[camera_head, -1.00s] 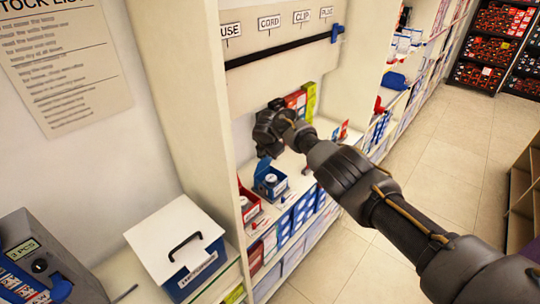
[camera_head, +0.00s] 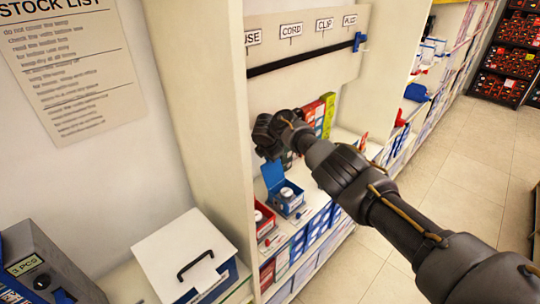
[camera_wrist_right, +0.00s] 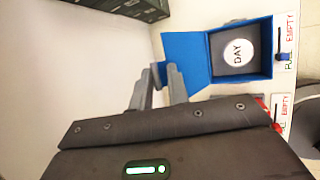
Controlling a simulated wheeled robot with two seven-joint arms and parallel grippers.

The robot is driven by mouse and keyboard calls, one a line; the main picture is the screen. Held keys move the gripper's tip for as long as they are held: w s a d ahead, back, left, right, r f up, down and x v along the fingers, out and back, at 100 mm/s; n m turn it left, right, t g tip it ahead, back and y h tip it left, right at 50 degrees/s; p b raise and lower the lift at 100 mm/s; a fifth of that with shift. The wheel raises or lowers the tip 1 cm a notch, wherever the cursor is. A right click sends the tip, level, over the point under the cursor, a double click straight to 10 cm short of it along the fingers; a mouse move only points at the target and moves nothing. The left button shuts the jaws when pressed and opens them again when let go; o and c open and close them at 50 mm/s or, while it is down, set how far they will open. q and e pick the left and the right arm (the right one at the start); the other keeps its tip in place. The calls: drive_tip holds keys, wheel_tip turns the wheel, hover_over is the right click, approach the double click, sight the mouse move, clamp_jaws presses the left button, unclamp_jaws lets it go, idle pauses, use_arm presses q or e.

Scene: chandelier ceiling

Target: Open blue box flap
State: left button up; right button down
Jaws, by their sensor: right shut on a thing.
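The blue box (camera_head: 290,203) stands on the shelf with its flap (camera_head: 272,175) raised and swung outward. Inside it, a round white-topped item shows from above. In the right wrist view the box (camera_wrist_right: 268,45) is open, with a round label reading "DAY" (camera_wrist_right: 238,52) inside; its flap (camera_wrist_right: 185,58) spreads to the left. My right gripper (camera_wrist_right: 162,78) is shut on the outer edge of the flap. In the head view my right gripper (camera_head: 266,138) is above and beyond the flap, its fingertips mostly hidden behind the hand. My left gripper is out of view.
A red box (camera_head: 264,222) sits just left of the blue box. Red and green boxes (camera_head: 318,117) stand behind my right wrist. The shelf's upright panel (camera_head: 205,110) is to the left. A white-lidded box (camera_head: 185,250) stands lower left.

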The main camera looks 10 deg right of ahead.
drive_tip(key=shift+w+a, duration=0.1)
drive_tip(key=shift+a, duration=0.15)
drive_tip(key=c, duration=1.6)
unclamp_jaws()
drive_tip(key=shift+o, duration=0.3)
drive_tip(key=shift+s+r, duration=0.2)
drive_tip(key=shift+r, duration=0.35)
drive_tip(key=p+v, duration=0.1)
drive_tip(key=v, duration=0.8)
drive_tip(key=shift+s+a+r+p, duration=0.2)
drive_tip(key=shift+s+r+p, duration=0.05)
drive_tip(key=shift+p, duration=0.05)
